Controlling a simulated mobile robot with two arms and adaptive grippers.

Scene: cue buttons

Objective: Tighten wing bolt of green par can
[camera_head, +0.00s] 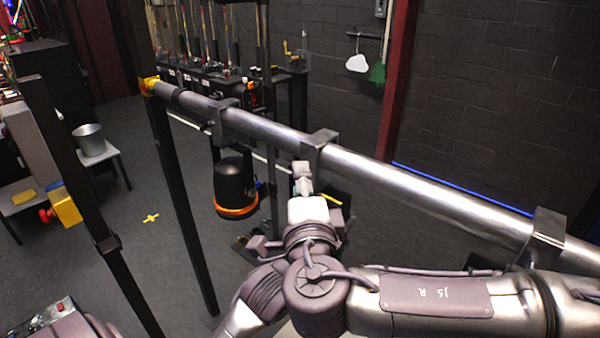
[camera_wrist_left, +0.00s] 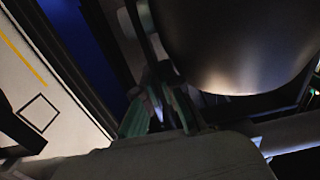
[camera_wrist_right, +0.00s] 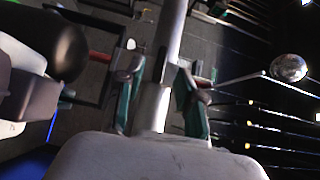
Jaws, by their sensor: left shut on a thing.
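A black par can with an orange rim (camera_head: 235,185) hangs under the metal pipe (camera_head: 400,180) in the head view. No green par can is plain there.
Clamps (camera_head: 318,142) sit along the pipe. A dark upright post (camera_head: 180,190) stands at left. A bucket (camera_head: 89,140) is on a small table behind it. A disco ball (camera_wrist_right: 289,68) shows in the right wrist view. The floor at left centre is open.

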